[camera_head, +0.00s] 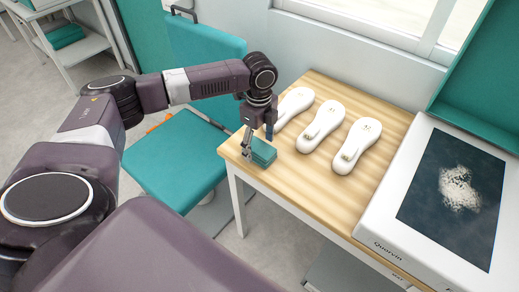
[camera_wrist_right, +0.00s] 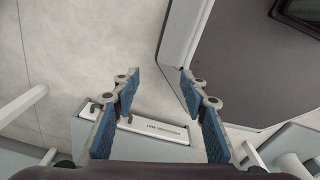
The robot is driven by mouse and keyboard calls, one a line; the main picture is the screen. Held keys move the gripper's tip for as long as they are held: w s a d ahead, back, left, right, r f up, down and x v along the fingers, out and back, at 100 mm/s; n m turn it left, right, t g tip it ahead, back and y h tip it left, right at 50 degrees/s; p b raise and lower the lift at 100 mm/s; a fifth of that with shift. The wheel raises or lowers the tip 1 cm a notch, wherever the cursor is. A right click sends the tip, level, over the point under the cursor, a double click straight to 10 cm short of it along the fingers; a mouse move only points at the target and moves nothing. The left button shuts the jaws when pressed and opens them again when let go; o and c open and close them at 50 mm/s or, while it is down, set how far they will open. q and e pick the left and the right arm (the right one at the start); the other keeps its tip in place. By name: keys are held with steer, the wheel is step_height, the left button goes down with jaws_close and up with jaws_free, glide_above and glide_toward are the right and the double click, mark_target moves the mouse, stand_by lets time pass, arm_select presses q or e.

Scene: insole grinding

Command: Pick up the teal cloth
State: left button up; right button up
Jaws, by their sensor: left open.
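The teal cloth (camera_head: 263,153) is a small folded stack at the near-left corner of the wooden table in the head view. My left gripper (camera_head: 258,142) points down at the cloth, with its fingers apart. One finger is at the cloth's left side and the other is near its far side. I cannot tell whether they touch it. My right gripper (camera_wrist_right: 158,82) shows in the right wrist view, open with blue pads and nothing between them. The cloth is not in that view.
Three white insole-shaped pieces (camera_head: 324,125) lie beside the cloth on the wooden table (camera_head: 330,185). A white machine (camera_head: 385,245) with a dark screen stands at the right. A teal chair (camera_head: 172,160) is left of the table. A grey box (camera_wrist_right: 150,135) lies below my right gripper.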

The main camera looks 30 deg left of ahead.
mark_target(259, 148)
arm_select(q)
step_height(259, 148, down, 2)
steer(key=shift+c, duration=0.2)
steer(key=c, duration=1.1)
arm_select(e)
steer(key=shift+w+a+r, duration=0.1)
steer(key=shift+w+r, duration=0.05)
steer(key=shift+w, duration=0.75)
arm_select(q)
steer(key=shift+w+r, duration=0.1)
steer(key=shift+r, duration=0.05)
steer(key=shift+c, duration=0.2)
step_height(259, 148, up, 20)
steer(key=b, duration=0.1)
arm_select(e)
steer(key=shift+w+f, duration=0.15)
steer(key=shift+f, duration=0.45)
